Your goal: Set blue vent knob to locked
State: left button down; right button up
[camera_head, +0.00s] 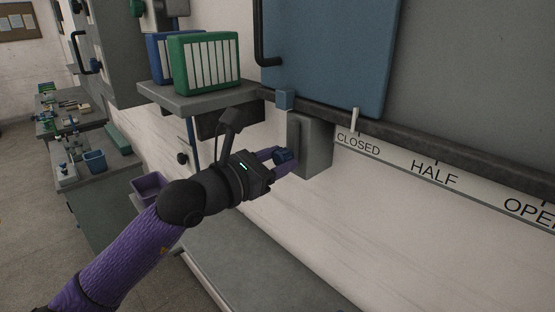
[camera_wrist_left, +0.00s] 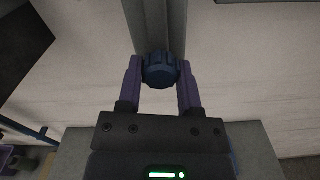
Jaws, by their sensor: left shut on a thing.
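The blue vent knob (camera_head: 283,155) sits on the side of a grey box (camera_head: 314,146) on the wall, below the blue panel. In the left wrist view the knob (camera_wrist_left: 161,70) is a dark blue, ridged round knob between my two purple fingers. My left gripper (camera_head: 281,160) is shut on the knob, a finger on each side; it also shows in the left wrist view (camera_wrist_left: 161,82). Any locked mark or pointer on the knob cannot be made out. My right gripper is not in view.
A blue sliding panel (camera_head: 325,50) hangs above a rail; a white pointer (camera_head: 354,119) stands over CLOSED on the label strip (camera_head: 435,172). A shelf (camera_head: 203,99) with a green filter (camera_head: 205,63) and a blue one is close above my left arm. A grey bench surface (camera_head: 250,265) lies below.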

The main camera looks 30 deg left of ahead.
aim_at(291, 133)
pick_arm(q)
notch_tip(291, 133, up, 4)
jog(key=shift+f+p, duration=0.15)
jog(key=shift+p, duration=0.85)
jog(key=shift+r, duration=0.2)
jog(key=shift+c, duration=1.3)
grip_release()
